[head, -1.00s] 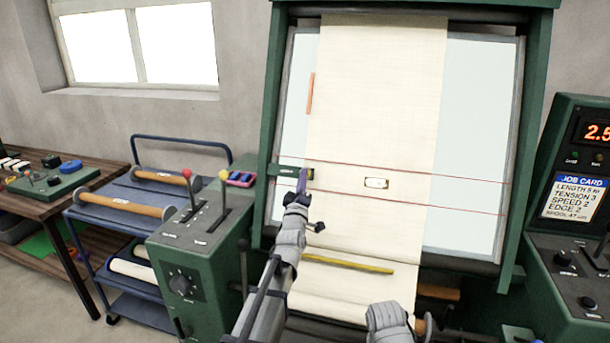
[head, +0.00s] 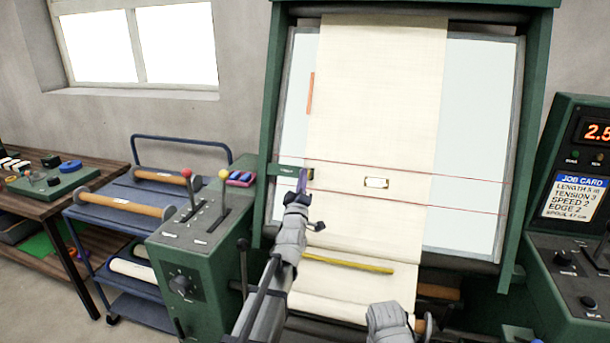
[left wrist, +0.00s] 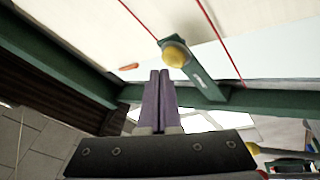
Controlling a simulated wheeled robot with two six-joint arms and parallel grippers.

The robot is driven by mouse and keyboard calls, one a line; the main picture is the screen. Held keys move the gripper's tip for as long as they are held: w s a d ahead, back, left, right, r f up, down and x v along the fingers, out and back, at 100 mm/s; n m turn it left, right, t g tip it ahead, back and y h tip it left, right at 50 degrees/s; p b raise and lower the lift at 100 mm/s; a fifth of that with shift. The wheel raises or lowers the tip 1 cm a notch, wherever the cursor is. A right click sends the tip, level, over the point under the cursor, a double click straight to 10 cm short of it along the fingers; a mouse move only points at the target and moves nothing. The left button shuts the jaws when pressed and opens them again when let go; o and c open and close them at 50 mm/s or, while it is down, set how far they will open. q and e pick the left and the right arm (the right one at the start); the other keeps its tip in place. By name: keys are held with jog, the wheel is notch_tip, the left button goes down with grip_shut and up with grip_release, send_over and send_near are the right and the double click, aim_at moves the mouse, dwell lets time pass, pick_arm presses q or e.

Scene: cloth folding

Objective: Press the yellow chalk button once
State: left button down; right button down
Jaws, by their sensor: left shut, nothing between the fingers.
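The yellow chalk button (left wrist: 175,55) is a round yellow dome on the end of a green bracket (left wrist: 203,80) in the left wrist view. In the head view the green bracket (head: 285,170) reaches in from the frame's left post, and my gripper partly hides the button. My left gripper (left wrist: 160,73) has purple fingers, shut together and empty. Its tips appear just below the button in the left wrist view; I cannot tell whether they touch it. The left gripper (head: 302,181) also shows in the head view, in front of the bracket's end.
Cream cloth (head: 375,110) hangs down the green frame (head: 538,130), crossed by red lines. A yellow strip (head: 348,262) lies low on the cloth. A green lever box (head: 195,250) stands left, beside a blue cart (head: 125,235). A job-card console (head: 575,200) stands right.

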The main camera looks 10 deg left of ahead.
pick_arm(q)
jog(key=shift+w+f, duration=0.15)
jog(key=shift+w, duration=0.15)
jog(key=shift+w+f+b, duration=0.2)
jog(key=shift+w+b, duration=0.1)
jog(key=shift+w, duration=0.1)
dwell(0.7)
jog(key=shift+s, duration=0.1)
jog(key=shift+s+r+p, duration=0.4)
jog(key=shift+s, duration=0.3)
jog(key=s, duration=0.1)
jog(key=s+r+p, duration=0.1)
jog(key=s, duration=0.1)
jog(key=s+r+p, duration=0.1)
jog(key=shift+s+a+r, duration=0.1)
jog(key=shift+s, duration=0.15)
dwell(0.4)
dwell(0.4)
